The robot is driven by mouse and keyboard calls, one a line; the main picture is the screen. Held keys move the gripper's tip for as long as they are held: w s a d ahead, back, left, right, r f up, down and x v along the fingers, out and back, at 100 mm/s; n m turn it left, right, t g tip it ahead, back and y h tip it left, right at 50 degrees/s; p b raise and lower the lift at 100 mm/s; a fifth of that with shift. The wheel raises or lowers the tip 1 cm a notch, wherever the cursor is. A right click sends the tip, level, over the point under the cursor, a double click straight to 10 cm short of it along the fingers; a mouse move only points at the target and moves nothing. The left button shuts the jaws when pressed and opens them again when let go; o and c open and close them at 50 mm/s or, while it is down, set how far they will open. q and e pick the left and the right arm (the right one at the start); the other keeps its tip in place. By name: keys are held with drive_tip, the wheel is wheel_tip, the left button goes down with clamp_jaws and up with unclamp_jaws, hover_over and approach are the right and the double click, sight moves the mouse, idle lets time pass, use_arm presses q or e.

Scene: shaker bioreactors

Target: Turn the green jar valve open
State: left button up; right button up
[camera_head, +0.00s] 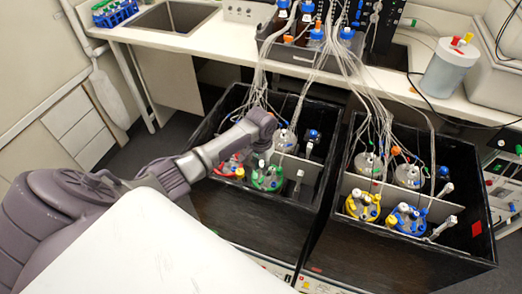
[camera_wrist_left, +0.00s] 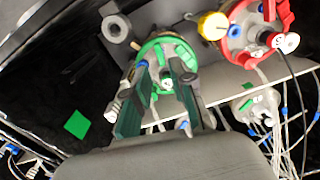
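The green jar (camera_head: 268,178), with a green ring on its lid, stands in the front part of the left black box. In the left wrist view the green jar (camera_wrist_left: 165,48) is just beyond the fingertips, with tubes and small fittings on its lid. Its green valve is partly hidden between the fingers, and I cannot tell its exact position. My left gripper (camera_head: 262,150) reaches in from the left above the jar, pointing down. In the wrist view the left gripper (camera_wrist_left: 162,75) has its fingers apart, with a gap over the lid. My right gripper is not in view.
A red-lidded jar (camera_wrist_left: 250,35) stands close beside the green one. The right box (camera_head: 462,235) holds yellow (camera_head: 362,206) and blue (camera_head: 408,218) jars. Many thin tubes (camera_head: 350,85) hang from the bench into both boxes. A sink (camera_head: 172,17) is at the back left.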

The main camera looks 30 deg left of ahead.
use_arm(q)
drive_tip(key=shift+r, duration=2.35)
drive_tip(key=shift+f, duration=0.1)
